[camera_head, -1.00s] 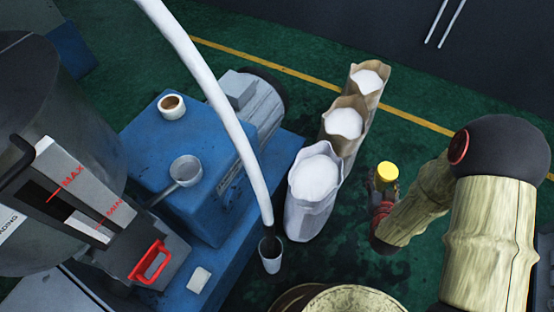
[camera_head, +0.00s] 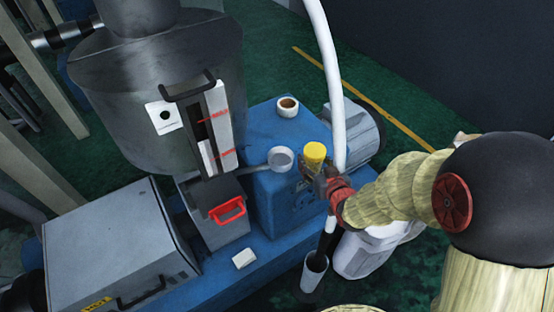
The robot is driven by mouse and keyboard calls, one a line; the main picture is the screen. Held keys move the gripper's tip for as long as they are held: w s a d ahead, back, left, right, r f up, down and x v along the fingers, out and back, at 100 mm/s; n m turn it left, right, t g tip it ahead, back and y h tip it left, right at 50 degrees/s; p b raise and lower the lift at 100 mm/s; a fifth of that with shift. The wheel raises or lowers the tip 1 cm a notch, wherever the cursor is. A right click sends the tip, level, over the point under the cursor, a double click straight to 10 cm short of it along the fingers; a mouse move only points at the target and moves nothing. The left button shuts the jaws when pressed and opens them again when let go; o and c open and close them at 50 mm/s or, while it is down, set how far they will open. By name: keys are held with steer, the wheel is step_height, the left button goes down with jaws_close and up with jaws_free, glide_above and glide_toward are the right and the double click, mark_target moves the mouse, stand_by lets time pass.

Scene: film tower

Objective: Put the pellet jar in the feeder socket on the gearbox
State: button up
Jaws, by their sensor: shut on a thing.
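The pellet jar (camera_head: 315,152) shows as a yellow cap; its body is mostly hidden by my gripper. My gripper (camera_head: 313,172) is shut on it and holds it upright at the right side of the blue gearbox (camera_head: 268,190), in front of the white hose. I cannot tell its height over the gearbox. A round, open, white ring-like piece (camera_head: 288,106) with a brown inside is on the gearbox top, behind the jar. A grey metal scoop (camera_head: 281,158) lies just left of the jar. I cannot tell which piece is the feeder socket.
A white hose (camera_head: 328,65) drops past the jar to a cup (camera_head: 314,271). A large metal hopper (camera_head: 155,95) with a red handle (camera_head: 228,209) below stands left. A grey box (camera_head: 115,250) is front left. A white block (camera_head: 244,258) lies on the blue base. White sacks (camera_head: 365,255) are partly behind my arm.

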mark_target(306, 153)
steer(key=shift+n+y, duration=0.6)
steer(key=shift+y, duration=0.2)
steer(key=a+r, duration=0.1)
steer(key=r, duration=0.2)
steer(key=s+a+r, duration=0.1)
steer(key=r, duration=0.2)
steer(key=a+r+p, duration=0.1)
steer(key=r, duration=0.2)
steer(key=shift+s+r, duration=0.15)
steer(key=shift+r, duration=0.15)
steer(key=shift+w+a+f+b, duration=0.9)
steer(key=shift+w+a+f, duration=0.35)
steer(key=shift+w+f, duration=0.8)
steer(key=shift+w+a+f+b, duration=0.85)
steer(key=shift+w+a+f, duration=0.4)
steer(key=shift+w+f, duration=0.75)
steer(key=shift+w+a+f+b, duration=0.9)
steer(key=shift+w+a+f, duration=0.35)
steer(key=shift+w+f, duration=0.8)
steer(key=shift+s+f, duration=0.25)
steer(key=shift+s, duration=0.05)
